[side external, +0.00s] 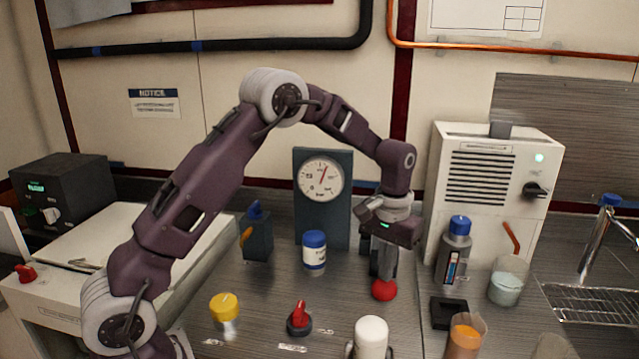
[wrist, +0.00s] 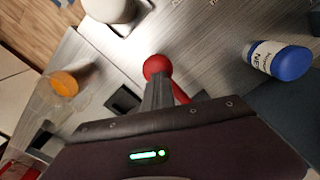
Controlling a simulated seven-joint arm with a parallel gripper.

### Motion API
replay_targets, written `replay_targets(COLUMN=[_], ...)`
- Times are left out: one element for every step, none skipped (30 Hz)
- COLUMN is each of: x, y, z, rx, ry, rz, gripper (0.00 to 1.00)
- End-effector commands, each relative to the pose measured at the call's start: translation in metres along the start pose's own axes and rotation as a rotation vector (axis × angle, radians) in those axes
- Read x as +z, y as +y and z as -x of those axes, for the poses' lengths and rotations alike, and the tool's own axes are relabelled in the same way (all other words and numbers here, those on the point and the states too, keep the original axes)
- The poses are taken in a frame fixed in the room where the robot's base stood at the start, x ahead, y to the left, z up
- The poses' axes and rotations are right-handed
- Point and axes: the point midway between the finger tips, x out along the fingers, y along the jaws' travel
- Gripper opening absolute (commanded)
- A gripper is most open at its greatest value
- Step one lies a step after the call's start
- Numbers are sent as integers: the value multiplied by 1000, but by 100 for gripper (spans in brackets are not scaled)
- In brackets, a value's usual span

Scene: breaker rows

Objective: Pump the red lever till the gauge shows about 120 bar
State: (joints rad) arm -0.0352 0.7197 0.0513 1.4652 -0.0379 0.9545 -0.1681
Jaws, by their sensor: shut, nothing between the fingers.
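The pressure gauge (side external: 321,175) has a white round face on a dark upright panel, and its red needle points up and slightly right. Its numbers are too small to read. The red lever's ball knob (side external: 384,290) is low over the bench, right of the gauge panel; it also shows in the wrist view (wrist: 157,67), with part of a red shaft behind the fingers. My gripper (side external: 383,274) is shut and empty, pointing down, its fingertips right at the top of the ball. I cannot tell whether they touch it. The lever's base is hidden.
A blue-capped white jar (side external: 314,252) stands left of the gripper. A grey bottle (side external: 454,250) and a beaker (side external: 507,283) stand to the right, before a white box unit (side external: 490,185). A small red-handled valve (side external: 299,319) and a white container (side external: 371,337) are in front.

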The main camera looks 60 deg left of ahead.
Motion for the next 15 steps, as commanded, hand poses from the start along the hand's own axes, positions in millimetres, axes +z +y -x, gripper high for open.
replay_targets(x=[0, 0, 0, 0, 0, 0, 0, 1, 1, 1, 0, 0, 1, 1, 1], y=[0, 0, 0, 0, 1, 1, 1, 1, 1, 1, 1, 1, 1, 1, 2], z=[6, 10, 14, 18, 21, 26, 30, 33, 38, 41, 45, 49, 52, 55, 58], rx=[0, 0, 0, 0, 0, 1, 1, 1, 2, 1, 2, 2, 2, 2, 2], ry=[2, 2, 1, 1, -1, 0, 0, -1, 0, -2, -1, -1, -2, -2, -2], rz=[0, 0, -1, -1, -1, -1, -1, -2, -2, -2, -2, -2, -2, -2, -2], gripper=[0, 0, 0, 0, 0, 0, 0, 0, 0, 0, 0, 0, 0, 0, 0])
